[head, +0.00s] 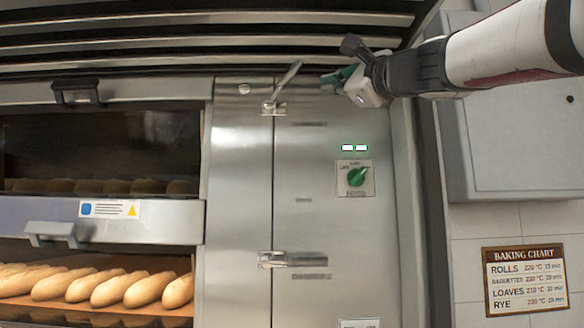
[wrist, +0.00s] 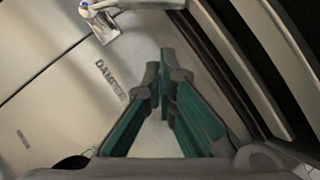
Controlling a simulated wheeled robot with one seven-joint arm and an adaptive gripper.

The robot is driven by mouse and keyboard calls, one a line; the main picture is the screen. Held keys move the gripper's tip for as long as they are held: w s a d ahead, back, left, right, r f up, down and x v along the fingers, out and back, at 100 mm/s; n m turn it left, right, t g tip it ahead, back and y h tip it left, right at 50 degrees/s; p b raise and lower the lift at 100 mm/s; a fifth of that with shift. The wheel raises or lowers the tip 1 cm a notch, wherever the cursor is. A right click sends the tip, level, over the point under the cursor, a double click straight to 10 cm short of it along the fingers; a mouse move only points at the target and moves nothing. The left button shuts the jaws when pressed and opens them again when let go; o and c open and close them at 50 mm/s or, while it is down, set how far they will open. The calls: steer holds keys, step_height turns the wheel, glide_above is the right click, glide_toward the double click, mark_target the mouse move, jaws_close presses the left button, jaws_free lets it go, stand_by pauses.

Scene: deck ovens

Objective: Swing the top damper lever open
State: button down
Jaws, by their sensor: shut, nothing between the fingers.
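The top damper lever (head: 284,84) is a metal handle on a small plate near the top of the oven's steel panel. In the head view it tilts up and to the right from its pivot. It also shows at the top of the wrist view (wrist: 136,5), with its plate (wrist: 101,22) near the printed word DAMPER. My gripper (head: 328,79), with green fingers, is just right of the lever's upper end. In the wrist view its fingertips (wrist: 165,58) are together, with nothing between them. The lever looks apart from the fingers; the exact gap is hard to tell.
A second lever (head: 273,259) sits lower on the panel, lying level. A green knob (head: 356,177) is between them on the right. Slatted hood bars (head: 200,45) run close above my gripper. Oven decks with bread (head: 110,290) are at left, a grey wall box (head: 520,140) at right.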

mark_target(284, 85)
steer(key=shift+w+a+r+p, duration=0.4)
steer(key=shift+a+r+p, duration=0.1)
steer(key=shift+a, duration=0.2)
steer(key=shift+w+a+r+p, duration=0.45)
steer(key=shift+a+p, duration=0.1)
steer(key=shift+a, duration=0.1)
steer(key=shift+w+a+r+p, duration=0.35)
steer(key=shift+a+r+p, duration=0.15)
steer(key=shift+a, duration=0.2)
steer(key=shift+a+r+p, duration=0.65)
steer(key=shift+r+p, duration=0.1)
steer(key=shift+p, duration=0.1)
